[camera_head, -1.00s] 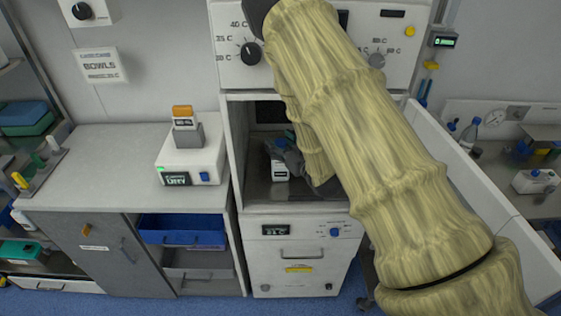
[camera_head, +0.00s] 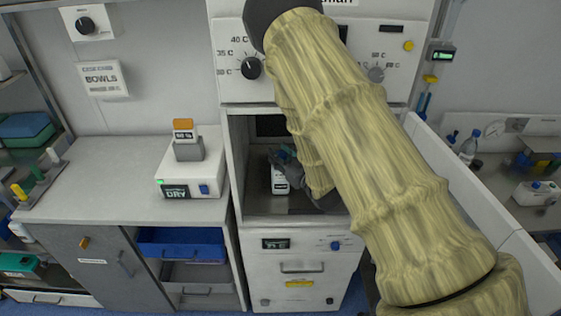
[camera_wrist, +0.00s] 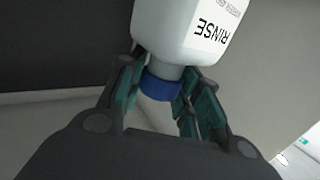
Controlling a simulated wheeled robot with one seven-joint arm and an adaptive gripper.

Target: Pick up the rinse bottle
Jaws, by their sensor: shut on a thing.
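The rinse bottle is white with a blue cap and a label reading RINSE. In the wrist view the bottle (camera_wrist: 185,35) is upside down in the picture, its cap (camera_wrist: 160,86) between the fingers. My gripper (camera_wrist: 163,85) is shut on the bottle around its cap and neck. In the head view the bottle (camera_head: 280,180) stands upright inside the open cabinet bay, with my gripper (camera_head: 285,160) at its top. My sleeved arm hides the right part of the bay. I cannot tell whether the bottle touches the bay floor.
The bay (camera_head: 235,165) has side walls close around my gripper. A white DRY unit (camera_head: 190,172) stands on the counter (camera_head: 95,175) to the left. A drawer unit (camera_head: 300,268) sits below. A white partition (camera_head: 445,165) rises to the right.

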